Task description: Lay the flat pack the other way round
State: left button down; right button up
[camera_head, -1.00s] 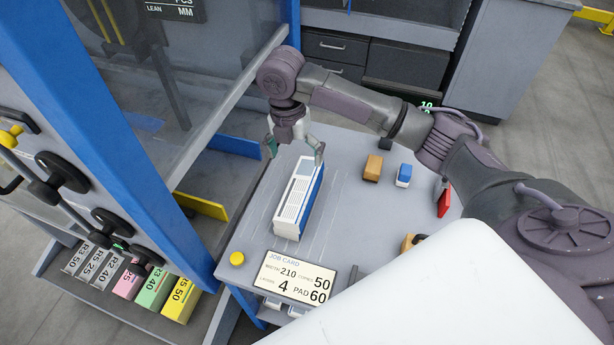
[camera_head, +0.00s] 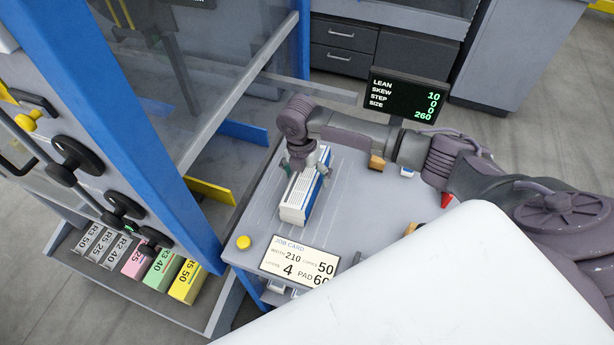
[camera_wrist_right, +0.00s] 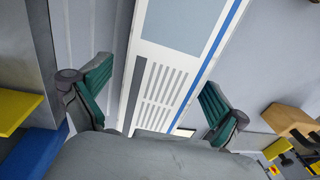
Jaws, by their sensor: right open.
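The flat pack (camera_head: 297,207) is a long white bundle with a blue long side and printed lines. It lies flat on the grey table (camera_head: 350,225). My right gripper (camera_head: 307,170) is open above the far part of the pack, with one finger on each side. In the right wrist view the pack (camera_wrist_right: 168,75) runs between the two open green-padded fingers (camera_wrist_right: 158,105), with gaps on both sides. Whether the fingertips reach below the top of the pack I cannot tell. My left gripper is not in view.
A job card (camera_head: 299,262) and a yellow button (camera_head: 243,242) are at the table's near edge. Tan (camera_head: 376,163) and blue-white (camera_head: 407,171) blocks stand to the right, partly behind my arm. A display (camera_head: 420,97) stands behind. A blue-posted frame (camera_head: 150,130) borders the left.

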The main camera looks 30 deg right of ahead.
jog(key=shift+f, duration=0.2)
jog(key=c, duration=0.4)
jog(key=shift+r, duration=0.1)
jog(key=c, duration=1.4)
jog(key=shift+o, duration=0.2)
